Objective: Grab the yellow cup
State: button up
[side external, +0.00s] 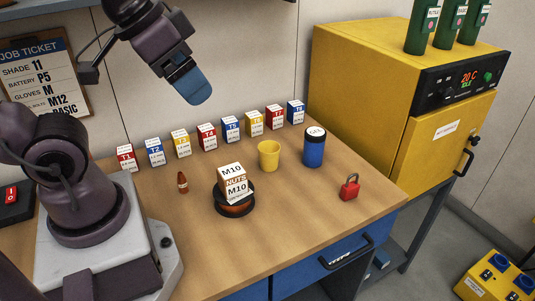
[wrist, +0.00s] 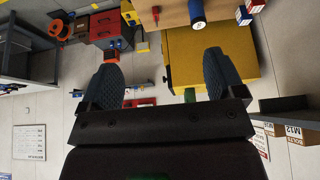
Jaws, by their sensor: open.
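I cannot make out the cup in the wrist view. My gripper (side external: 193,88) is high above the back of the bench, up and left of the cup and well apart from it. In the wrist view my gripper (wrist: 162,62) has its two dark blue fingers wide apart with nothing held between them.
The nuts box sits on a dark round spool (side external: 234,206). A small red-brown bottle (side external: 183,182) and a red padlock (side external: 349,187) stand on the bench (side external: 290,215). Several small labelled boxes line the back. A yellow oven (side external: 380,70) with green bottles stands at right.

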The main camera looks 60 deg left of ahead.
dwell(0.3)
jog(key=shift+o, duration=0.5)
jog(key=m+g+y, duration=0.1)
jog(key=m+g, duration=0.4)
jog(key=m, duration=1.7)
send_over(269, 154)
jog(key=a, duration=0.2)
notch_tip(269, 154, down, 21)
jog(key=shift+m, duration=0.3)
jog(key=f, duration=0.4)
jog(key=w+f, duration=0.1)
jog(key=f, duration=0.7)
jog(key=shift+w+a+f, duration=0.15)
jog(key=shift+w+a, duration=0.15)
jog(key=shift+a, duration=0.1)
jog(key=c, duration=1)
